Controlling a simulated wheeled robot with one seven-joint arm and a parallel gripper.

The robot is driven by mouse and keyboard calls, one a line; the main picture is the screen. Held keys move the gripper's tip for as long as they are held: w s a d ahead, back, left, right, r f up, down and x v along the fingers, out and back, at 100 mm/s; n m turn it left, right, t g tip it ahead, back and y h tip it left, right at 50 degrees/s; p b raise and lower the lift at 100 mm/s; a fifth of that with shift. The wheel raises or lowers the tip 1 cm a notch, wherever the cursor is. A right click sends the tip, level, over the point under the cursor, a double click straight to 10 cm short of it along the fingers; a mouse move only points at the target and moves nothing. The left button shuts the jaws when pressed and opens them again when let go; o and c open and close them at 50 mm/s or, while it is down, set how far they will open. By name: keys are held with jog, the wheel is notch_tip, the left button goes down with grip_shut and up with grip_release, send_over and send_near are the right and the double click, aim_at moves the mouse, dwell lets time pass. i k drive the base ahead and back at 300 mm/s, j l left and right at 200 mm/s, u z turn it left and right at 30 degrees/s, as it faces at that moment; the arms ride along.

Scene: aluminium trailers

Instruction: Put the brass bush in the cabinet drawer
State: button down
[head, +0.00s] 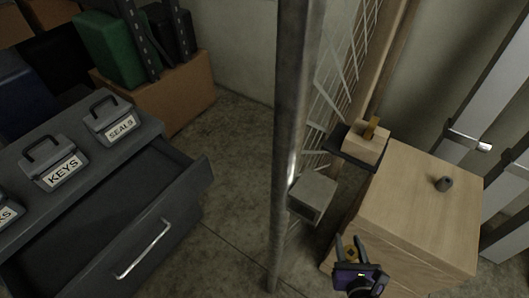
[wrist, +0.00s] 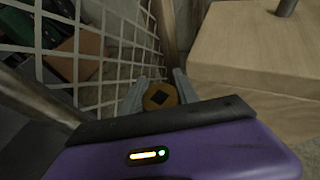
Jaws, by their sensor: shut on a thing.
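My gripper (head: 347,247) is at the lower middle of the head view, beside the wooden block's left edge. It is shut on the brass bush (wrist: 159,95), a round brass piece with a dark square hole, between the fingertips in the wrist view. The bush also shows small between the fingers in the head view (head: 351,255). The dark grey cabinet (head: 150,215) stands at the left. Its upper drawer (head: 201,178) is pulled open and looks empty where I see into it.
A metal post (head: 291,130) and a wire mesh panel (head: 343,75) stand between my gripper and the cabinet. A grey box (head: 314,194) juts out by the post. The wooden block (head: 420,205) carries a small dark cylinder (head: 444,183). Labelled cases (head: 55,168) sit on the cabinet.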

aim_at(91, 250)
jog(key=k+l+u, duration=0.1)
jog(key=u, duration=0.3)
jog(key=k+l+u, duration=0.1)
jog(key=u, duration=0.3)
jog(key=l, duration=0.15)
